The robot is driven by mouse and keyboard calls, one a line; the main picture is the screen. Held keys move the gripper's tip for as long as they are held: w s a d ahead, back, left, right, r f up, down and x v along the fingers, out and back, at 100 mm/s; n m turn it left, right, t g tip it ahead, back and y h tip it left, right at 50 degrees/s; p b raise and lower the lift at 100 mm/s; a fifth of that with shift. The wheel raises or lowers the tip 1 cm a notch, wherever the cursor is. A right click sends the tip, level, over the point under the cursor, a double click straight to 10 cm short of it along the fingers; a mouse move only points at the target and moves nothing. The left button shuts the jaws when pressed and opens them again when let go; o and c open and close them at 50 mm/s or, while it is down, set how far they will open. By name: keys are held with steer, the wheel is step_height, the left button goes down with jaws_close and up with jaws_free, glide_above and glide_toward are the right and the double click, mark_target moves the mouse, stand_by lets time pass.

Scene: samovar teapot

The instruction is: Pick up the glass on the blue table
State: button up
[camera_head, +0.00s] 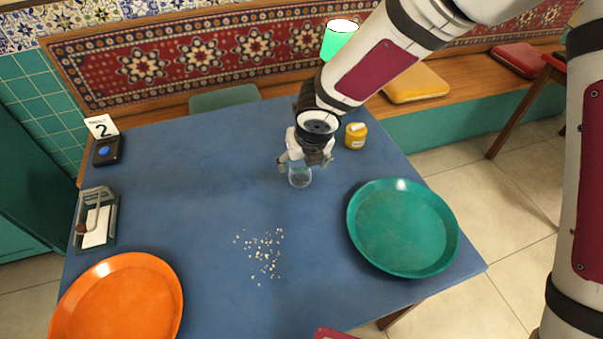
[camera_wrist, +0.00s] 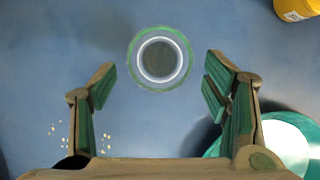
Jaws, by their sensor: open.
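A small clear glass (camera_head: 300,177) stands on the blue table (camera_head: 200,180), right of the table's middle toward the back. In the wrist view the glass (camera_wrist: 160,58) is seen from above as round rings, upright, just beyond the fingertips and roughly centred between them. My gripper (camera_head: 305,162) is above and close to the glass in the head view and hides part of its top. In the wrist view my gripper (camera_wrist: 158,78) is open and empty, with a finger on each side. I cannot tell whether any finger touches the glass.
A green tray (camera_head: 403,228) lies to the right and an orange tray (camera_head: 118,300) at front left. A yellow jar (camera_head: 356,136) stands behind right of the glass. Scattered crumbs (camera_head: 263,252) lie in front.

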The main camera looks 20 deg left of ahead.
steer(key=shift+b+x, duration=1.05)
steer(key=shift+x, duration=1.75)
steer(key=c, duration=1.3)
